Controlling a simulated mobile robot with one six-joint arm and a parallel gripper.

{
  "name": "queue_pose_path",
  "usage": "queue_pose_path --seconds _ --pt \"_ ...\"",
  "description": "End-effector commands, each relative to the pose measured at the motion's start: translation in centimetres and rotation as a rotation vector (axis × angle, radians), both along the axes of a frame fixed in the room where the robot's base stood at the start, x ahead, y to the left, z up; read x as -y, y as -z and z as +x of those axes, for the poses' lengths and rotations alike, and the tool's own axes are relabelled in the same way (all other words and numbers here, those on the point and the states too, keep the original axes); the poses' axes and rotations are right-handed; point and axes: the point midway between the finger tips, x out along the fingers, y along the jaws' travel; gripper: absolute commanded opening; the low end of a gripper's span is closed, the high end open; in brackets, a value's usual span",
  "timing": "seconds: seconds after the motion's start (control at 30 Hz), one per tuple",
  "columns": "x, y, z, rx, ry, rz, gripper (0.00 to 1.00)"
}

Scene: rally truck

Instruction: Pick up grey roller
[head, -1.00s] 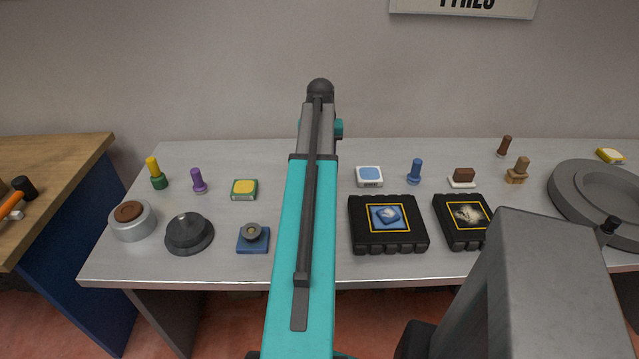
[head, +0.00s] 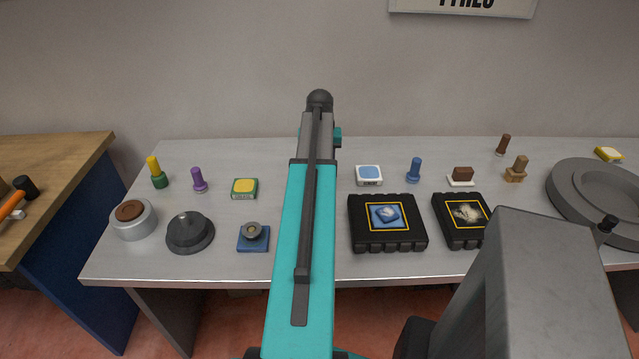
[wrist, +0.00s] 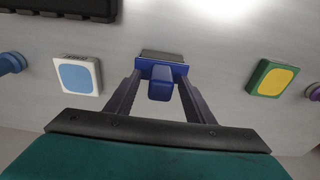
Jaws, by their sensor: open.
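In the wrist view, a grey block-like part with a blue plate and a rounded blue handle, which looks like the grey roller (wrist: 162,56), lies on the table. My gripper (wrist: 159,80) is open, with one dark finger on each side of the blue handle. The fingers look apart from the handle; I cannot tell how far above the table they are. In the head view my teal arm hides both this piece and the fingers.
A white-and-blue block (wrist: 77,75) and a green-and-yellow block (wrist: 273,79) flank the gripper. Black boxes (head: 387,242) (head: 480,240), a blue peg (head: 414,170), a dark knobbed disc (head: 190,235) and a blue-based piece (head: 253,243) stand on the grey table (head: 200,268).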

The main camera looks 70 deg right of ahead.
Motion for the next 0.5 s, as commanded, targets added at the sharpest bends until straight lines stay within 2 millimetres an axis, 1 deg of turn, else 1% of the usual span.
queue_pose_path --seconds 0.03,0.17,0.2,0.3,0.5 --pt "0.0 -0.01 0.01 0.0 0.0 0.0 0.43" --pt "-0.01 -0.01 0.02 0.0 0.0 0.0 0.21" --pt "0.0 -0.01 0.01 0.0 0.0 0.0 0.15" --pt "0.0 -0.01 0.01 0.0 0.0 0.0 0.0" --pt "0.02 -0.06 0.02 0.0 0.0 -0.001 0.0"
